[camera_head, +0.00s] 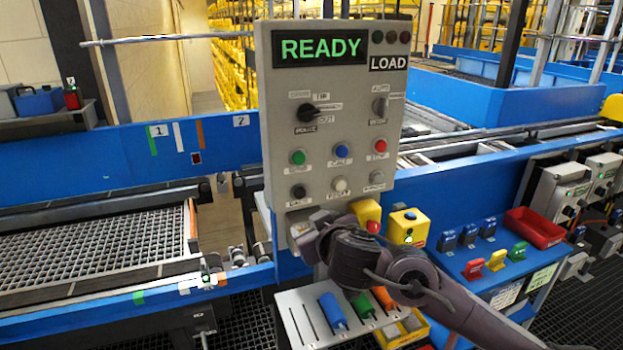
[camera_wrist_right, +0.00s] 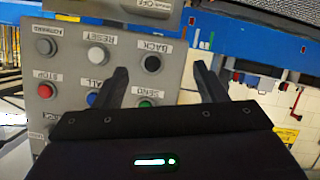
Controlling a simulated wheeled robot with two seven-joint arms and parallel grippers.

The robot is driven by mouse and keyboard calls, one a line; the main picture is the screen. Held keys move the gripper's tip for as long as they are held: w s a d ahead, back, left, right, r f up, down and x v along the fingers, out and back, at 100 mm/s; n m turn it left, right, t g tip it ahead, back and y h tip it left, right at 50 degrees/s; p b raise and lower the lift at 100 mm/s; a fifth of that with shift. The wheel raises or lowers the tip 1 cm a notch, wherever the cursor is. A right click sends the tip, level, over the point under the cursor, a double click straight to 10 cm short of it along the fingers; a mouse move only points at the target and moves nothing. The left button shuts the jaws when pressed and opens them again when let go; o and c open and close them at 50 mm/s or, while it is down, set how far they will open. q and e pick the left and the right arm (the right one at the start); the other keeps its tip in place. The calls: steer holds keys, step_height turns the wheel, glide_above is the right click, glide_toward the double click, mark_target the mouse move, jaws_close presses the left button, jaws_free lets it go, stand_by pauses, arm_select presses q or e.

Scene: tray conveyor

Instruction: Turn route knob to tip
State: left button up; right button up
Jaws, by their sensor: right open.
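The black route knob (camera_head: 308,112) is on the upper left of the grey control panel (camera_head: 350,60), with small labels around it, TIP among them. Its pointer seems to lie toward the label on its right, but it is too small to be sure. My right gripper (camera_head: 300,222) is at the panel's lower edge, well below the knob. In the right wrist view, my right gripper (camera_wrist_right: 163,78) is open and empty, its fingers in front of the black BACK button (camera_wrist_right: 152,63) and the green button. The knob is not visible there. My left gripper is not in view.
The panel's display reads READY (camera_head: 320,48). A selector (camera_head: 380,106) and several buttons surround the knob. Yellow boxes (camera_head: 408,227), colored handles and a red bin (camera_head: 535,227) stand lower right. A mesh conveyor (camera_head: 95,250) lies left. The panel's front above my gripper is clear.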

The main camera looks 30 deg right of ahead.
mark_target(310, 114)
steer(key=w+d+r+t, duration=0.1)
steer(key=d+r+t, duration=0.1)
steer(key=r, duration=0.8)
steer(key=w+d+r+t, duration=0.1)
steer(key=d+r+t, duration=0.1)
steer(key=r, duration=0.7)
steer(key=shift+m+h, duration=0.3)
steer(key=shift+m, duration=0.1)
steer(key=x, duration=0.2)
steer(key=p+x, duration=0.1)
steer(key=x, duration=0.1)
steer(key=p+x, duration=0.1)
steer(key=x, duration=0.2)
steer(key=shift+a+r, duration=0.1)
steer(key=shift+r, duration=0.2)
steer(key=shift+w+f, duration=0.15)
steer(key=shift+w, duration=0.45)
steer(key=c, duration=1)
